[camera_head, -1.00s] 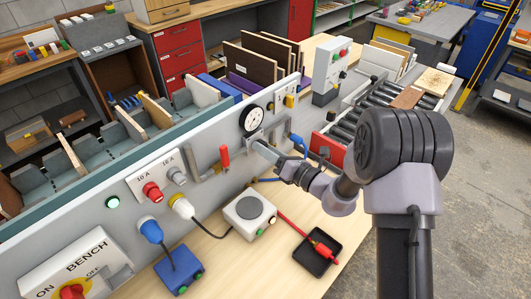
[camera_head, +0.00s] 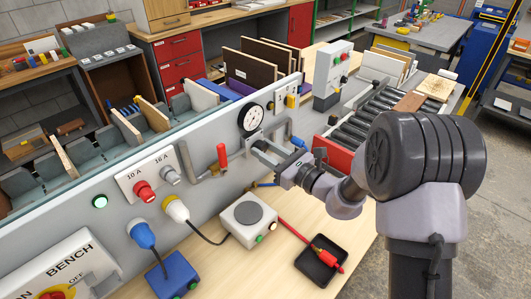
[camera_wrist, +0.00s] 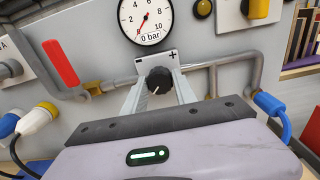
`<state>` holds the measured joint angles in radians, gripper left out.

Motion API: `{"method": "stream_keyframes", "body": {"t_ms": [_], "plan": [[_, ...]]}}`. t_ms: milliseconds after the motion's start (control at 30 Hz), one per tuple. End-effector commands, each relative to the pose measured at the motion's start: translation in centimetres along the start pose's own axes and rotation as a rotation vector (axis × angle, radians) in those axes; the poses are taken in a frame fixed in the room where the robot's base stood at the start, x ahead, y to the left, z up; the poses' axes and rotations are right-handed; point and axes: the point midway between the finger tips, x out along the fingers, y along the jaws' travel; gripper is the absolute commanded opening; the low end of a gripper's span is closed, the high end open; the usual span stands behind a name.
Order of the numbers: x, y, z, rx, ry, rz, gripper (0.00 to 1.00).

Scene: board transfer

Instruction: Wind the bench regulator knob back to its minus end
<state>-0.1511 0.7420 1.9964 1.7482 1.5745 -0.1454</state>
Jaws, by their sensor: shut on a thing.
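The regulator knob (camera_wrist: 158,80) is black and round with a white pointer line, which points down and left in the wrist view. It sits on a light plate (camera_wrist: 168,60) with a minus mark at left and a plus mark at right. My gripper (camera_wrist: 158,88) has one finger on each side of the knob and is shut on it. In the head view my gripper (camera_head: 264,148) reaches the panel below the gauge and hides most of the knob. The round gauge (camera_wrist: 145,18) above reads bar; its red needle points down-left, near the 0 end.
A red-handled valve (camera_wrist: 61,64) and grey pipe (camera_wrist: 228,62) flank the knob. A blue connector (camera_wrist: 270,105) is at right. On the bench are a grey box (camera_head: 249,219), a blue box (camera_head: 173,276) and a black tray (camera_head: 320,263). Sockets and plugs line the panel's left.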

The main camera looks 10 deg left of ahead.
Motion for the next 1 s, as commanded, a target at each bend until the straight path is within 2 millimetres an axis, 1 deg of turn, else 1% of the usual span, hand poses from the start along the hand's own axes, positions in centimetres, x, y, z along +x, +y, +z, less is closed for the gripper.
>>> {"method": "stream_keyframes", "body": {"t_ms": [500,533,600,633,900,1000], "plan": [[-0.01,0.02,-0.05,-0.017,0.002,0.001,0.0],[-0.01,0.01,-0.05,-0.017,0.002,0.0,0.39],[-0.01,0.01,-0.04,-0.016,0.001,0.0,0.53],[-0.01,0.01,-0.04,-0.016,0.001,0.0,0.55],[-0.04,0.0,-0.01,-0.016,0.001,0.0,0.55],[-0.7,-0.05,0.04,-0.016,0.001,-0.001,0.55]]}}
